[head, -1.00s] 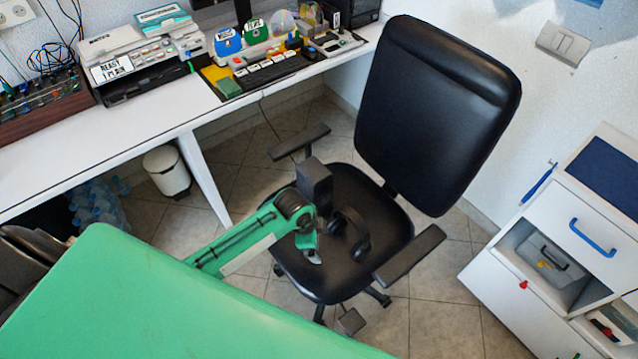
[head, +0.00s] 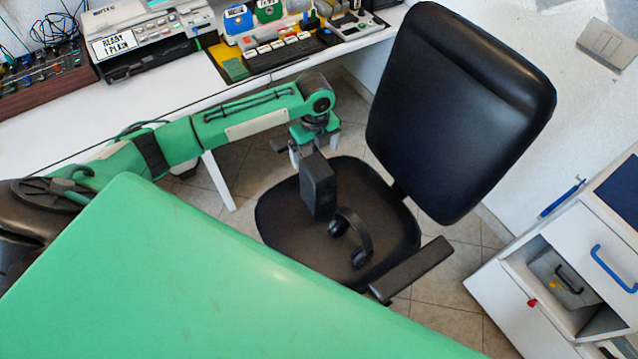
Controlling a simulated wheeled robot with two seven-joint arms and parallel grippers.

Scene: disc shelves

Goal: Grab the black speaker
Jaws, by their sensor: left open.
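The black speaker (head: 319,185) is a dark upright box standing on the seat of the black office chair (head: 280,212). Black headphones (head: 352,236) rest on the seat just in front of it, to its lower right. My left gripper (head: 314,150) hangs from the green arm above the speaker's top, with its pale fingers spread apart. The fingers are around or just above the top edge; contact cannot be told. My right gripper is not in view.
The chair's tall backrest (head: 459,108) and armrest (head: 411,269) stand right of the seat. The white desk (head: 105,108) with electronics runs behind the arm. A white drawer cabinet (head: 516,293) stands at the right. Tiled floor lies between.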

